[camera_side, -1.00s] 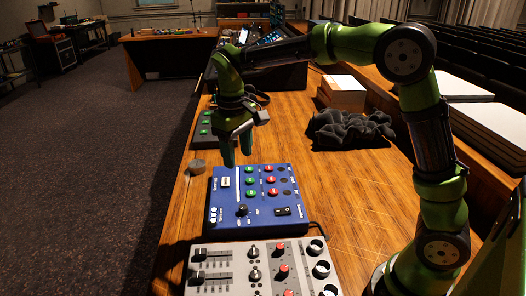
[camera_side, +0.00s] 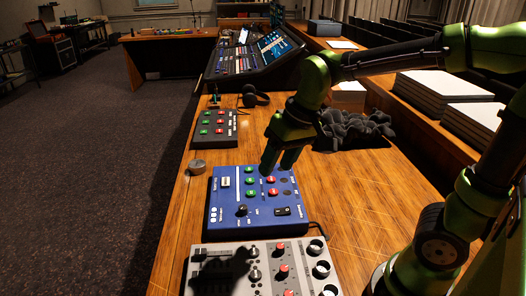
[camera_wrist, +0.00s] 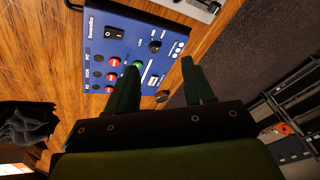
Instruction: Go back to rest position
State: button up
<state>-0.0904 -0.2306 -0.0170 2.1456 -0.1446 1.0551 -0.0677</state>
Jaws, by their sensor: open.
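My gripper (camera_side: 279,160) is open and empty in the side view, above the upper right part of the blue control box. In the wrist view my gripper (camera_wrist: 160,88) shows two dark green fingers spread apart with nothing between them but the view of the box edge and desk. The blue control box (camera_side: 228,197) lies flat on the wooden desk, with green and red buttons, a black knob and a black switch. It also shows in the wrist view (camera_wrist: 100,32). My fingertips hide a little of its button area in the side view.
A grey mixer (camera_side: 215,255) lies in front of the blue box. A dark button box (camera_side: 214,128), a round metal knob (camera_side: 197,167) and headphones (camera_side: 254,97) are behind it. Crumpled black cloth (camera_side: 352,130) lies at the right. Bare wood (camera_side: 350,205) lies right of the box.

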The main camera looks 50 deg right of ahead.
jog(key=s+d+r+m+t, duration=0.1)
jog(key=s+t, duration=0.2)
jog(key=s, duration=0.5)
jog(key=shift+s+r+m+t, duration=0.15)
jog(key=shift+r+m+t, duration=0.15)
jog(key=shift+r, duration=0.05)
jog(key=shift+d, duration=0.1)
